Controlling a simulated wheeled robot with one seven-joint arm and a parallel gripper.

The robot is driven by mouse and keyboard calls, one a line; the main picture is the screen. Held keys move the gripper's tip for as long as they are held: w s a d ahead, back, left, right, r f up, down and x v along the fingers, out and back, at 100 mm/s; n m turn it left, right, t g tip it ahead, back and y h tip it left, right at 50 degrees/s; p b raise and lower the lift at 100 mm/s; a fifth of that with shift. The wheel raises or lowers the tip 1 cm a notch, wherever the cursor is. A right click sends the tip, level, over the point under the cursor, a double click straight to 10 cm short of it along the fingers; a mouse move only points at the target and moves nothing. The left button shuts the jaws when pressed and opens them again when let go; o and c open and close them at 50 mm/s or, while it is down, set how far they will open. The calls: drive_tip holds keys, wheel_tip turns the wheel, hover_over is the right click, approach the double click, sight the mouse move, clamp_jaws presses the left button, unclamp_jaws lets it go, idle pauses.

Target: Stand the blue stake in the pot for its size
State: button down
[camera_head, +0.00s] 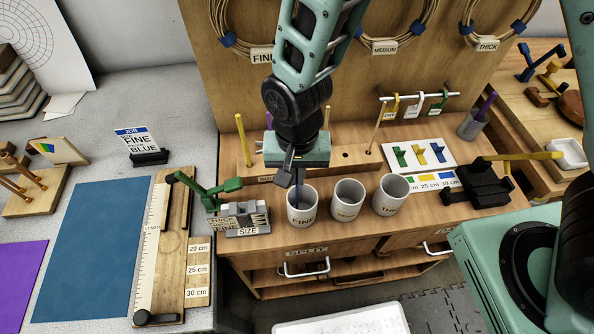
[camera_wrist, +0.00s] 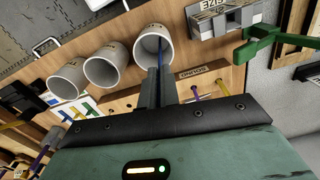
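Three light grey pots stand in a row on the wooden bench: the left one labelled FINE (camera_head: 302,215), the middle one (camera_head: 347,205) with a label too small to read surely, and the right one (camera_head: 389,198), its label partly readable. My gripper (camera_head: 291,180) is over the FINE pot, fingers pointing down. In the wrist view my gripper's fingers (camera_wrist: 161,75) are close together, with the thin blue stake (camera_wrist: 161,50) between them. The stake's lower part is inside the FINE pot's mouth (camera_wrist: 140,58); its bottom end is hidden.
A job card (camera_head: 134,142) reads FINE and BLUE. A wooden block behind the pots holds upright stakes, including a yellow one (camera_head: 242,138). A green-handled size gauge (camera_head: 240,215) stands close left of the FINE pot. A black tool with a yellow lever (camera_head: 485,185) stands right.

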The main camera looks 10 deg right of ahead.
drive_tip(key=c, duration=1.6)
unclamp_jaws()
drive_tip(key=shift+f, duration=0.1)
drive_tip(key=shift+o, duration=0.2)
wheel_tip(320, 180, up, 17)
drive_tip(key=b, duration=0.2)
drive_tip(key=shift+r, duration=0.2)
drive_tip(key=s+d+f+n+b, duration=0.1)
drive_tip(key=s+d+f+n, duration=0.2)
drive_tip(key=s+d+n, duration=0.5)
drive_tip(key=s+n, duration=0.1)
drive_tip(key=s, duration=0.2)
drive_tip(key=shift+s+f+n+y+b, duration=0.15)
drive_tip(key=shift+f+n+y+b, duration=0.15)
drive_tip(key=shift+b, duration=0.1)
